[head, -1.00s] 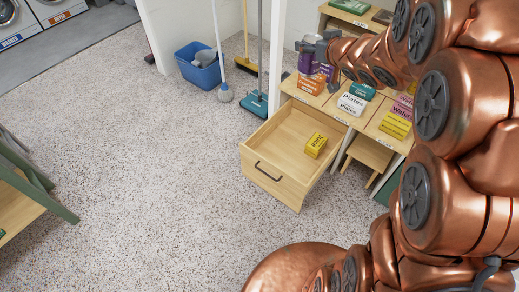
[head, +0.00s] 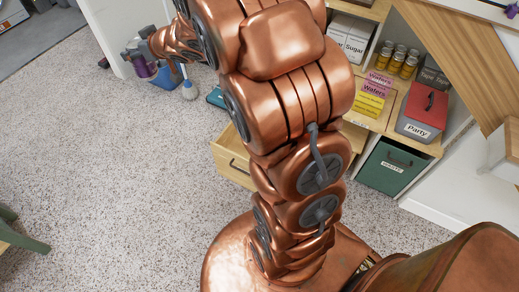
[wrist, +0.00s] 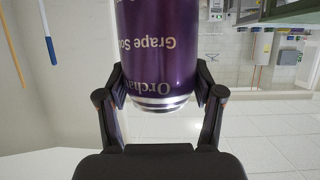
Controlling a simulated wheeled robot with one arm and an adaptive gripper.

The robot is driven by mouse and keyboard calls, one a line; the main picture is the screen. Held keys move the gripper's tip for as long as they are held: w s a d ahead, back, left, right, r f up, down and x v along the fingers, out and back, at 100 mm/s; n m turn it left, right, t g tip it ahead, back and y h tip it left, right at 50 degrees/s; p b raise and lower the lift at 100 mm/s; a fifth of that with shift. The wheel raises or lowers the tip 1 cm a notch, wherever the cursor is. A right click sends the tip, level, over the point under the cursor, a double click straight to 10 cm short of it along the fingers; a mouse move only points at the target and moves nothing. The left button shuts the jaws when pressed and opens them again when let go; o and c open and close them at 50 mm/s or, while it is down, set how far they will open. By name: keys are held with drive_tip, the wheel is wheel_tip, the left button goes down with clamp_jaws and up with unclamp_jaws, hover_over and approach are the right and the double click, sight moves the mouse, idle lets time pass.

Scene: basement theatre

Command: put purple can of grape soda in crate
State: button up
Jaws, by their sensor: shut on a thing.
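The purple grape soda can (wrist: 155,55) fills the top middle of the wrist view, its lettering upside down there. My gripper (wrist: 160,92) is shut on it, with one black finger on each side near the silver rim. In the head view my gripper (head: 136,52) is at the upper left, at the end of my outstretched arm, and the can (head: 145,69) hangs from it, clear of the shelves. I cannot make out a crate in either view.
An open wooden drawer (head: 232,166) juts out behind my arm, mostly hidden. Shelves at right hold yellow cans (head: 396,61), wafers boxes (head: 371,96) and a red Party box (head: 423,108). Speckled floor (head: 100,180) at left is clear.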

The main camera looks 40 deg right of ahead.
drive_tip(key=w+d+f+m+h+b, duration=0.1)
drive_tip(key=d+f+b, duration=0.5)
drive_tip(key=f, duration=0.4)
drive_tip(key=d+f+m+h+b, duration=0.1)
drive_tip(key=d+f+b, duration=0.4)
drive_tip(key=d+f, duration=0.4)
drive_tip(key=w+d+f+m+h+b, duration=0.1)
drive_tip(key=d+f+b, duration=0.5)
drive_tip(key=f, duration=0.5)
drive_tip(key=s+d+f+m+h+b, duration=0.1)
drive_tip(key=s+d+f+b, duration=0.25)
drive_tip(key=d+f, duration=0.4)
drive_tip(key=s+d+f+h+b, duration=0.15)
drive_tip(key=d+f+b, duration=0.35)
drive_tip(key=f, duration=0.5)
drive_tip(key=s+d+f+m+b, duration=0.1)
drive_tip(key=s+d+f+b, duration=0.2)
drive_tip(key=d+f+b, duration=0.35)
drive_tip(key=f+b, duration=0.1)
drive_tip(key=f, duration=0.5)
drive_tip(key=f+b, duration=0.1)
drive_tip(key=f, duration=0.5)
drive_tip(key=shift+w+d+f, duration=0.2)
drive_tip(key=shift+f, duration=0.1)
drive_tip(key=shift+f, duration=0.15)
drive_tip(key=o, duration=1.5)
drive_tip(key=shift+b, duration=0.3)
